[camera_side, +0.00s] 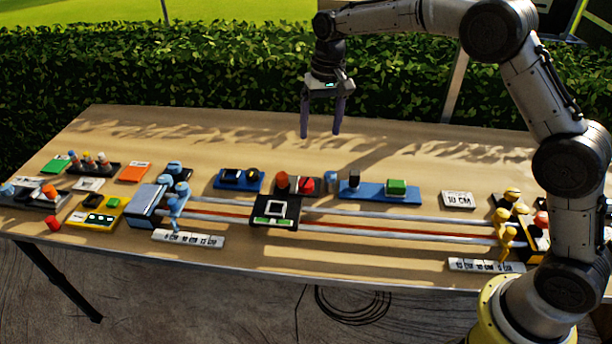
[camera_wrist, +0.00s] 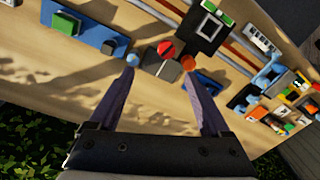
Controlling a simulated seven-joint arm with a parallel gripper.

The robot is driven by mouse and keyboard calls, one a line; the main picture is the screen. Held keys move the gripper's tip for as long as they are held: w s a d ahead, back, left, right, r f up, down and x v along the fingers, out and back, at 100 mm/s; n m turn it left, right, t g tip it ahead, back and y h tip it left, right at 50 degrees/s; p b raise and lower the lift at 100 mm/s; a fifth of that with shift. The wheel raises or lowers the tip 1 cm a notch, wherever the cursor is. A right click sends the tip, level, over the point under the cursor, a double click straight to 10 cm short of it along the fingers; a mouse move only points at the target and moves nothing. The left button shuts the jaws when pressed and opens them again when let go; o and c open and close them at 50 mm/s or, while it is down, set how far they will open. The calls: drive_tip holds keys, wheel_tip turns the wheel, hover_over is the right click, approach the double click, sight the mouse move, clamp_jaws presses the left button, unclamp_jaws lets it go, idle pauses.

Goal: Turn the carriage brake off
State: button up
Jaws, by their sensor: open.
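The black carriage (camera_side: 262,212), with a white square outline and a green panel, sits on the rails left of centre. It also shows in the wrist view (camera_wrist: 197,42). Just behind it are a red knob (camera_side: 306,185) and an orange knob (camera_side: 282,180) on a grey block. No label shows which part is the brake. My gripper (camera_side: 320,134) is open and empty, high above the table behind these knobs; its fingers also show in the wrist view (camera_wrist: 157,74).
Long rails (camera_side: 400,228) run between a blue end block (camera_side: 148,201) and a yellow-and-black end unit (camera_side: 533,236). Blue panels (camera_side: 370,190) (camera_side: 238,180) flank the knobs. Small coloured devices crowd the left. The table's back strip (camera_side: 230,130) is clear.

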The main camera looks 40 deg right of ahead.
sight(305, 181)
drive_tip(key=shift+g+h, duration=0.3)
drive_tip(key=w+f, duration=0.1)
drive_tip(key=f, duration=0.4)
drive_tip(key=w+a+f, duration=0.1)
drive_tip(key=f, duration=0.5)
drive_tip(key=a+f, duration=0.1)
drive_tip(key=f, duration=0.4)
drive_tip(key=shift+w+a+f, duration=0.1)
drive_tip(key=shift+w+f, duration=0.05)
drive_tip(key=shift+w, duration=0.25)
